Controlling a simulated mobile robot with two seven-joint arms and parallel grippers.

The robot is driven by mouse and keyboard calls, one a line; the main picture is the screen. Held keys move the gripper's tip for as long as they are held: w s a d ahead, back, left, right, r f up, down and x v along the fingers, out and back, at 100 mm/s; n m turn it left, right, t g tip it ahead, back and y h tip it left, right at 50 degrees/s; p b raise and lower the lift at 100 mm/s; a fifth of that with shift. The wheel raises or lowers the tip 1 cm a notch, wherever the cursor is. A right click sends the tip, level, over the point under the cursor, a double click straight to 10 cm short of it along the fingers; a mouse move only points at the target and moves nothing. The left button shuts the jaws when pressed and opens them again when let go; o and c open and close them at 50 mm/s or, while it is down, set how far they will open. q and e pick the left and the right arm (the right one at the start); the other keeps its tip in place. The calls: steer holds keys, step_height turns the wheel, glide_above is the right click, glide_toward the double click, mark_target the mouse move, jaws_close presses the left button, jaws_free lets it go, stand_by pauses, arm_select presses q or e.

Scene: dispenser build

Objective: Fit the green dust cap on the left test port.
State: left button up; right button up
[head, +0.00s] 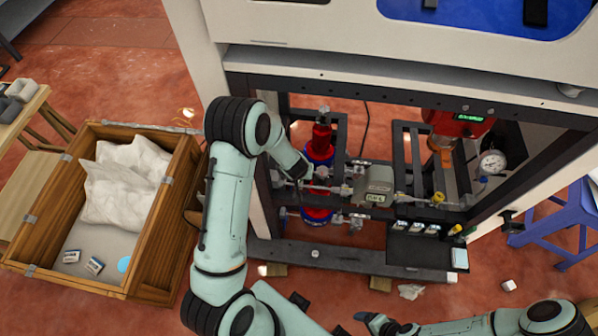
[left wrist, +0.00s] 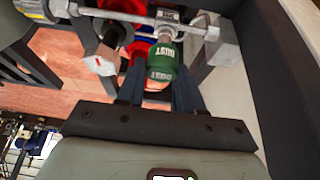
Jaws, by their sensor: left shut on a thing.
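The green dust cap (left wrist: 161,64), marked DUST, is between the fingers of my left gripper (left wrist: 158,88) in the left wrist view. The gripper is shut on it. Directly beyond the cap is a silver fitting (left wrist: 166,30), in line with it; I cannot tell whether cap and fitting touch or are seated. In the head view my left gripper (head: 303,176) is inside the frame at the left end of the silver pipework (head: 330,189); the cap cannot be made out there. Part of my right arm shows at the bottom edge, with its jaw state unclear.
Red and blue cylinders (head: 320,150) stand close behind the pipework. A grey box with a display (head: 375,187), a pressure gauge (head: 492,163) and a black tray (head: 420,250) are to the right. A wooden crate (head: 150,288) stands left; a blue stool (head: 565,222) stands right.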

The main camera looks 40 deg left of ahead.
arm_select(q)
steer(key=shift+f+b, duration=0.7)
steer(key=shift+f, duration=0.8)
arm_select(e)
steer(key=shift+s+f, duration=0.6)
steer(key=shift+f, duration=0.35)
arm_select(q)
steer(key=o, duration=1.4)
steer(key=shift+r+p, duration=1.2)
steer(key=shift+r, duration=0.75)
steer(key=shift+r+p, duration=0.7)
steer(key=shift+r, duration=0.4)
arm_select(e)
steer(key=w+r, duration=0.4)
steer(key=r, duration=0.1)
